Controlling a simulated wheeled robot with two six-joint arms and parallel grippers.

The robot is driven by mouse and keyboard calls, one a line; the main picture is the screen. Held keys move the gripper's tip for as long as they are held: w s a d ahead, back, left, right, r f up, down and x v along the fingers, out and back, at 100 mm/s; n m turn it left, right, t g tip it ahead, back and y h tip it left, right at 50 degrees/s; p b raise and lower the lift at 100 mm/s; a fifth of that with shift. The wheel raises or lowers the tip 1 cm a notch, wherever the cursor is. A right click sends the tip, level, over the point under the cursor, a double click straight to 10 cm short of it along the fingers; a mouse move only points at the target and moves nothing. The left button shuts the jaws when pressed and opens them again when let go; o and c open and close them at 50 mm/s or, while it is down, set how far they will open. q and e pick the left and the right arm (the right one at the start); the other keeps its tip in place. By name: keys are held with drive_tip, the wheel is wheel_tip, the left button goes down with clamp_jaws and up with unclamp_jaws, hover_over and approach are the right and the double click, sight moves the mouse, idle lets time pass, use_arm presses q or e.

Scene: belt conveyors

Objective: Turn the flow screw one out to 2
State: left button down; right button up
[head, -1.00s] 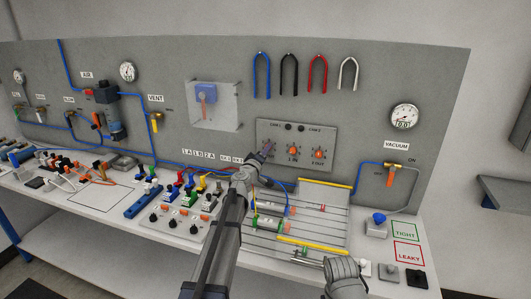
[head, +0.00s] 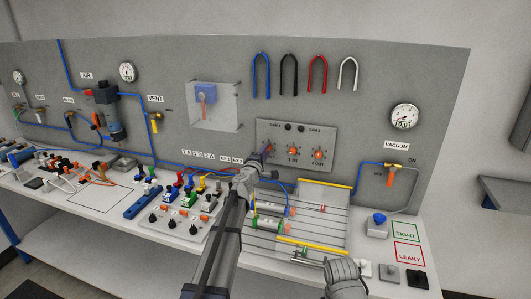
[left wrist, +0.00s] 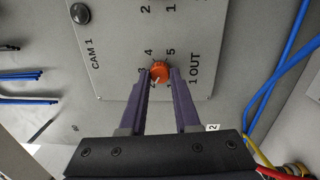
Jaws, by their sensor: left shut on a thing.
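The flow screw one out is an orange knob (left wrist: 159,71) beside the label "1 OUT" in the left wrist view. The digits 4 and 5 show around it; others are partly covered by a finger. A pale mark on the knob faces the lower left of that picture, near the half-hidden low digits. I cannot read its exact setting. My left gripper (left wrist: 161,82) is shut on the knob, one purple finger on each side. In the head view my left gripper (head: 266,151) hides this screw at the panel's left end. A grey part of my right arm (head: 345,278) shows low in the head view; its jaw state is unclear.
The grey panel (head: 328,134) carries two more orange screws (head: 293,151) to the right, and black cam buttons (head: 301,128) above. Blue hoses (left wrist: 292,60) run close by. A yellow-edged rack (head: 324,184) and coloured valves (head: 190,186) stand on the bench below.

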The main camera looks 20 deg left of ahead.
idle(0.4)
use_arm(q)
drive_tip(key=c, duration=0.6)
unclamp_jaws()
drive_tip(key=s, duration=0.7)
drive_tip(key=shift+s+a+f, duration=0.2)
drive_tip(key=shift+s+a, duration=0.05)
drive_tip(key=shift+s, duration=0.15)
